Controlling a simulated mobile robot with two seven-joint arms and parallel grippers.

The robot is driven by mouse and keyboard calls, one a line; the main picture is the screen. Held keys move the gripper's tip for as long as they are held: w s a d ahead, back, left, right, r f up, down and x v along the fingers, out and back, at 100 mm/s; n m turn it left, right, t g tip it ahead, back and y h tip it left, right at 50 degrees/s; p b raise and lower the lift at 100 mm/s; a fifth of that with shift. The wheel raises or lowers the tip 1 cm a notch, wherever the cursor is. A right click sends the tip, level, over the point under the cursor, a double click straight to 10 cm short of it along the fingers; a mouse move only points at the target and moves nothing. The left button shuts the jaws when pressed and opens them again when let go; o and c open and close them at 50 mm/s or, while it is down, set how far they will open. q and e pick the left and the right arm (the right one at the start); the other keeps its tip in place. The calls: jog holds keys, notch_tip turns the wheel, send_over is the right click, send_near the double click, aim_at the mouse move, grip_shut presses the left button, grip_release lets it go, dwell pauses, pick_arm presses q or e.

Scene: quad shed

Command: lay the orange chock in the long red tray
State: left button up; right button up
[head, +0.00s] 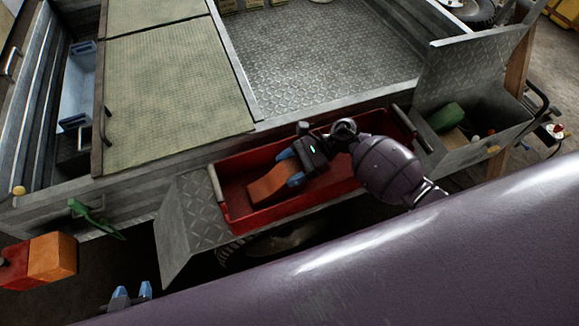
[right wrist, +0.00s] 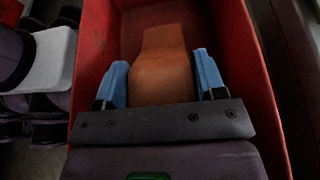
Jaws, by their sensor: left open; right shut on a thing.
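The orange chock (head: 273,184) is a wedge-like block inside the long red tray (head: 228,166), towards its left end. My right gripper (head: 291,167) reaches into the tray from the right and is shut on the chock. In the right wrist view the chock (right wrist: 163,70) sits between the two blue fingers (right wrist: 162,80), with the tray's red walls (right wrist: 240,60) on both sides. I cannot tell whether the chock touches the tray floor.
A grey open box (head: 480,147) with a green item stands right of the tray. A bent metal plate (head: 192,222) is at its left end. Behind is the trailer bed (head: 320,55) with a mesh lid (head: 170,85). Orange and red blocks (head: 52,257) are at far left.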

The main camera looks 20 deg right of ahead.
jog(key=o, duration=0.7)
jog(key=shift+f, duration=0.15)
jog(key=o, duration=0.4)
jog(key=shift+d+r, duration=0.15)
jog(key=shift+r, duration=0.2)
jog(key=v, duration=1.1)
jog(key=shift+d, duration=0.3)
